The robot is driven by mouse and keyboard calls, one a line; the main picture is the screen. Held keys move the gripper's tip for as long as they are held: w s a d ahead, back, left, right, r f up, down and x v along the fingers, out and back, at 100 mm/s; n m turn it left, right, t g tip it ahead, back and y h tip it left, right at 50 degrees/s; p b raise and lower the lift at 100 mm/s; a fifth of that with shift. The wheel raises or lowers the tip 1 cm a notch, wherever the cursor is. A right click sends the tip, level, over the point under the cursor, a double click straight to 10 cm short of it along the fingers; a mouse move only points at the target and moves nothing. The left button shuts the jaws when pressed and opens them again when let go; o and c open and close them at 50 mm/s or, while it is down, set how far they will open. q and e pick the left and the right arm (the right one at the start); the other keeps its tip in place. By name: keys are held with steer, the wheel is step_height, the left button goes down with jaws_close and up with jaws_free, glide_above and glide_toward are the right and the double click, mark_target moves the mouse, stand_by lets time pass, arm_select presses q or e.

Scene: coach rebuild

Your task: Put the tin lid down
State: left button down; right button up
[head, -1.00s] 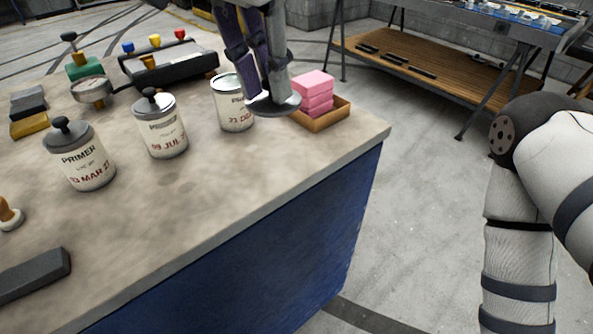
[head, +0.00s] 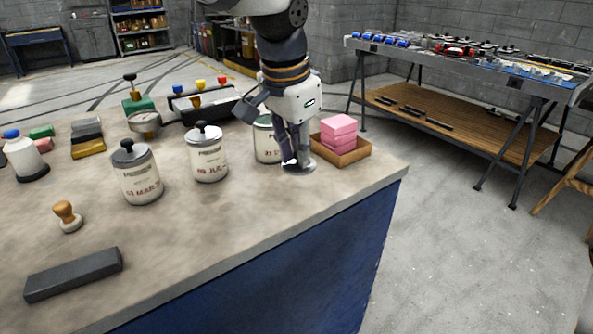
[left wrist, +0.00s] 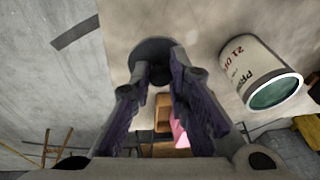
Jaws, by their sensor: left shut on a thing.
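My left gripper (head: 299,158) is shut on the tin lid (head: 305,168), a round grey metal disc. It holds the lid low, at or just above the worktop (head: 230,225); I cannot tell whether they touch. In the left wrist view the lid (left wrist: 150,48) is a dark disc between the fingertips (left wrist: 155,72). The tin without a lid (head: 264,145) stands upright just left of the gripper, partly hidden by it. In the left wrist view this tin (left wrist: 250,70) shows a green opening. My right gripper is not in view.
A wooden tray (head: 350,157) with pink blocks (head: 338,130) stands close to the right of the lid. Two lidded tins (head: 208,158) (head: 140,178) stand to the left. The worktop's middle is clear.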

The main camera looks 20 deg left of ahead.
mark_target(294, 162)
arm_select(q)
steer(key=shift+w+a+f, duration=0.15)
steer(key=shift+w+f, duration=0.15)
steer(key=shift+f, duration=0.25)
steer(key=shift+w+a+f, duration=0.1)
steer(key=shift+w+f, duration=0.15)
steer(key=shift+f, duration=0.25)
steer(key=x, duration=0.3)
steer(key=shift+s+a+f, duration=0.2)
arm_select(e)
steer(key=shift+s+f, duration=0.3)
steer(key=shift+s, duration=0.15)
arm_select(q)
steer(key=c, duration=1.5)
jaws_free()
steer(key=shift+f, duration=0.1)
steer(key=shift+c, duration=0.2)
steer(key=v, duration=1.2)
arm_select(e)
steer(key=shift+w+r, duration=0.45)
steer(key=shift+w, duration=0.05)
